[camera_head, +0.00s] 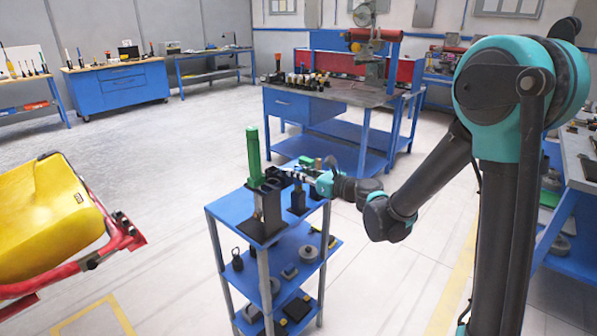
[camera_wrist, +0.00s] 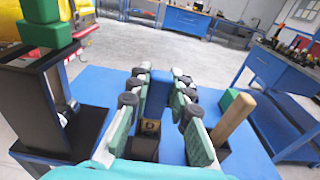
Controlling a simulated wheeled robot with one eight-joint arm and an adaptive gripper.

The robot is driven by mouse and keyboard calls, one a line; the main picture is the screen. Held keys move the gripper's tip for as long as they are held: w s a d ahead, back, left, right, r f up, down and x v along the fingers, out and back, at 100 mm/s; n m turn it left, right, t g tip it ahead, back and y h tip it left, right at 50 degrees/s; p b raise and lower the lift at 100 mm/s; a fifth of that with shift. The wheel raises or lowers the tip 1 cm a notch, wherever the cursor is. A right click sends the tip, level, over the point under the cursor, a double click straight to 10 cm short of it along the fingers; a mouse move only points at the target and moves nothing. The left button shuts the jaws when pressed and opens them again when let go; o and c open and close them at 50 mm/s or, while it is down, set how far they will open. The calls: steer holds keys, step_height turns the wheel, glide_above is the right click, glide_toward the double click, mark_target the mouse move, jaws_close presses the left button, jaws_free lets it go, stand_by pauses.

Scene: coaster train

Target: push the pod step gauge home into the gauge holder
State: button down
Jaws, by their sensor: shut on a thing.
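My gripper (camera_wrist: 160,92) is shut on an upright blue piece, which I take to be the pod step gauge (camera_wrist: 157,95). A pale tag with a dark mark shows low on it. Its lower end meets a small dark block, seemingly the gauge holder (camera_wrist: 145,148), on the blue top; how deep it sits is hidden by the fingers. In the head view my gripper (camera_head: 304,178) reaches in from the right over the cart top, and the gauge is too small to make out between the fingers.
A tall black stand (camera_wrist: 60,100) with a green piece rises close at left; its green cylinder (camera_head: 254,157) shows in the head view. A wooden handle (camera_wrist: 234,117) stands in a dark block at right. The blue cart (camera_head: 243,228) has lower shelves with loose parts.

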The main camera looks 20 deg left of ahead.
steer(key=shift+f, duration=0.4)
steer(key=c, duration=1.3)
jaws_free()
steer(key=o, duration=0.8)
steer(key=shift+v, duration=3.5)
